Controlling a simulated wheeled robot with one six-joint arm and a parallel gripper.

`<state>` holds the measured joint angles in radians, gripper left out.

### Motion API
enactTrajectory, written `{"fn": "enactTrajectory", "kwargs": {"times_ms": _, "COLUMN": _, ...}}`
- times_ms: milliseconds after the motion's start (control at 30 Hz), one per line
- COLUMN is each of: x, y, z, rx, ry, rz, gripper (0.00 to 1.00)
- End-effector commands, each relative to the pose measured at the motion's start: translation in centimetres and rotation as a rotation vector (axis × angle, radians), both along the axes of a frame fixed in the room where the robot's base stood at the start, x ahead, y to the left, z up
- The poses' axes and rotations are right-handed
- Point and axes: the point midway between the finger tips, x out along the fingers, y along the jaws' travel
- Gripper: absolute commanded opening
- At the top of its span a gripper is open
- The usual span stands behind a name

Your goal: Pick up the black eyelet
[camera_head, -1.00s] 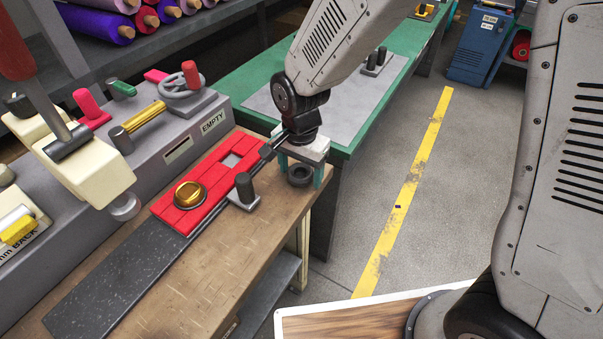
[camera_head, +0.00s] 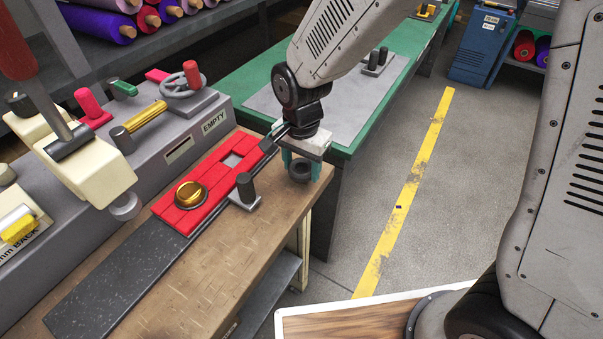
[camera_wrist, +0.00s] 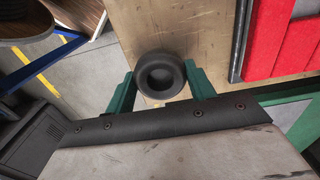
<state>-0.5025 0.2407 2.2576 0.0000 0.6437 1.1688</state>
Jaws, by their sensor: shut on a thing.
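The black eyelet (camera_head: 299,173), a dark round ring with a hollow middle, is at the right end of the wooden bench top. In the wrist view the eyelet (camera_wrist: 160,76) sits between the two teal fingers of my gripper (camera_wrist: 159,70). My gripper (camera_head: 301,166) points down and is shut on the eyelet from both sides. I cannot tell whether the eyelet is touching the bench or just clear of it.
A grey machine (camera_head: 165,135) stands behind. The green table (camera_head: 238,92) is close beyond. The bench's right edge is near.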

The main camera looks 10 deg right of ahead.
Motion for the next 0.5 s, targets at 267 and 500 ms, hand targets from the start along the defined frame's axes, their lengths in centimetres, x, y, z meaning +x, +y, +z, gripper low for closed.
{"fn": "enactTrajectory", "kwargs": {"times_ms": 267, "x": 0.0, "y": 0.0, "z": 0.6, "rx": 0.0, "ry": -0.001, "rz": 0.0, "gripper": 0.25}}
{"fn": "enactTrajectory", "kwargs": {"times_ms": 500, "x": 0.1, "y": 0.0, "z": 2.0, "rx": 0.002, "ry": -0.003, "rz": 0.0, "gripper": 0.25}}
